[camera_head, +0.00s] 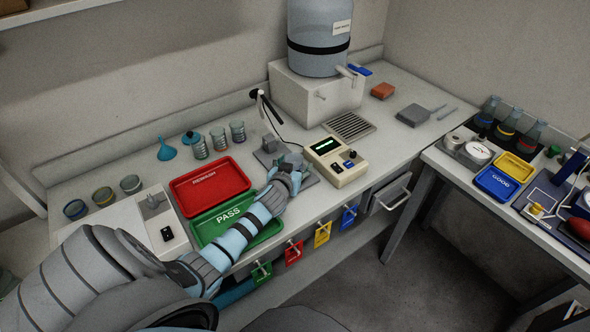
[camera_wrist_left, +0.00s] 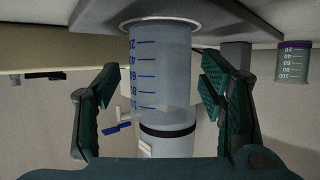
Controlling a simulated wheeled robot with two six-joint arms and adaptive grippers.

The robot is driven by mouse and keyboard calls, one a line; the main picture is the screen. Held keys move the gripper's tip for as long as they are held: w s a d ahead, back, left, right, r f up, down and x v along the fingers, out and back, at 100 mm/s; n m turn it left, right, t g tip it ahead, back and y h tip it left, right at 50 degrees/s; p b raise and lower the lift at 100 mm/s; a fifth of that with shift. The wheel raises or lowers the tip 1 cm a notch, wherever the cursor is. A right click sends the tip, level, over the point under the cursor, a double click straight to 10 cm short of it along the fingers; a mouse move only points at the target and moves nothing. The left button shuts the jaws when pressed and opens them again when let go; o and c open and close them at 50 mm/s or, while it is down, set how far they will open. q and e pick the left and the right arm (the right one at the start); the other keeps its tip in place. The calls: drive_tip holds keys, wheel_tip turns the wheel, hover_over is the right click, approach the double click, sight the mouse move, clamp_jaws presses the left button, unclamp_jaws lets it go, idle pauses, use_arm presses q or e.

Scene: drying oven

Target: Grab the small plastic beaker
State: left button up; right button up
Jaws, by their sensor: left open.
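The small plastic beaker (camera_wrist_left: 160,62) is clear with a blue scale. In the left wrist view, which is upside down, it stands on a round pale plate (camera_wrist_left: 160,22). My left gripper (camera_wrist_left: 160,84) is open, with one finger on each side of the beaker and visible gaps between. In the head view my left gripper (camera_head: 287,170) is over the small grey device behind the green tray. There the beaker is mostly hidden by the gripper and hard to make out. My right gripper is not in view.
A red tray (camera_head: 208,184) and a green PASS tray (camera_head: 237,219) lie left of the gripper. A beige meter (camera_head: 338,160) stands close on its right. Several glass beakers (camera_head: 219,139) stand behind. A large water tank (camera_head: 320,40) is at the back.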

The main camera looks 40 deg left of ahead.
use_arm(q)
drive_tip(key=shift+w+a+f, duration=0.1)
drive_tip(key=shift+w+f, duration=0.15)
drive_tip(key=shift+w, duration=0.05)
drive_tip(key=shift+s+r, duration=0.1)
drive_tip(key=shift+r, duration=0.05)
drive_tip(key=c, duration=1.3)
drive_tip(key=shift+r, duration=0.1)
